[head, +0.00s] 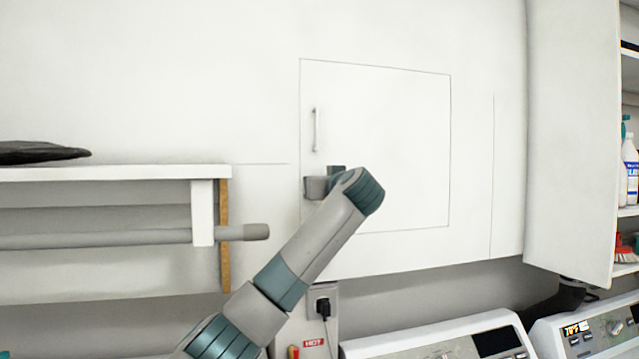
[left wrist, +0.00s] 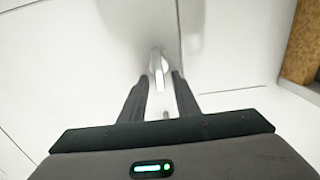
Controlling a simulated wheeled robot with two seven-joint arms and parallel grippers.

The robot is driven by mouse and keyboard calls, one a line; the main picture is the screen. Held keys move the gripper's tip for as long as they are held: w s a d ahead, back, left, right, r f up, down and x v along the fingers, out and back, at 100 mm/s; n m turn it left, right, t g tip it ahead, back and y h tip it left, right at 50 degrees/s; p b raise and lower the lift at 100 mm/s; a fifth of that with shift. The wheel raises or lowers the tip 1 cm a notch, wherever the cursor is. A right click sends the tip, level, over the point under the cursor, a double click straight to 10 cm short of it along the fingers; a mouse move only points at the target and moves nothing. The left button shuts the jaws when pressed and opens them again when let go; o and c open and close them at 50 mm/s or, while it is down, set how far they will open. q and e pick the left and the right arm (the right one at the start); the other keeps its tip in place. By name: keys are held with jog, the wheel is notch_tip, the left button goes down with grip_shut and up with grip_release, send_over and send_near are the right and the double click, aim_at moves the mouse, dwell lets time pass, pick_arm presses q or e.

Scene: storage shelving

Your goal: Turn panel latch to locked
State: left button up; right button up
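The panel (head: 385,150) is a white door set flush in the white cabinet wall, with a thin vertical handle (head: 316,130) near its left edge. My left arm rises from the bottom of the head view to the panel's lower left edge, where it hides the latch. In the left wrist view the latch (left wrist: 157,66) is a small pale lever beside a panel seam. My left gripper (left wrist: 160,79) is open, with its two dark fingers apart and the lever showing between their tips. Contact cannot be told. My right gripper is in neither view.
A white shelf (head: 110,174) with a grey rod (head: 120,238) stands out at the left. A cabinet door (head: 570,130) stands open at the right. A socket with a black plug (head: 322,306) and machine control panels (head: 445,338) lie below.

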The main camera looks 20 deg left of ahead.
pick_arm(q)
grip_shut()
jog(key=shift+d+m, duration=0.1)
jog(key=shift+m, duration=0.2)
jog(key=m+b, duration=0.1)
jog(key=m, duration=0.4)
jog(key=d+f+m+b, duration=0.1)
jog(key=m, duration=0.5)
jog(key=w+f+m+b, duration=0.1)
jog(key=m, duration=0.5)
jog(key=shift+d+b, duration=0.2)
jog(key=shift+b, duration=0.1)
jog(key=shift+m, duration=0.3)
grip_release()
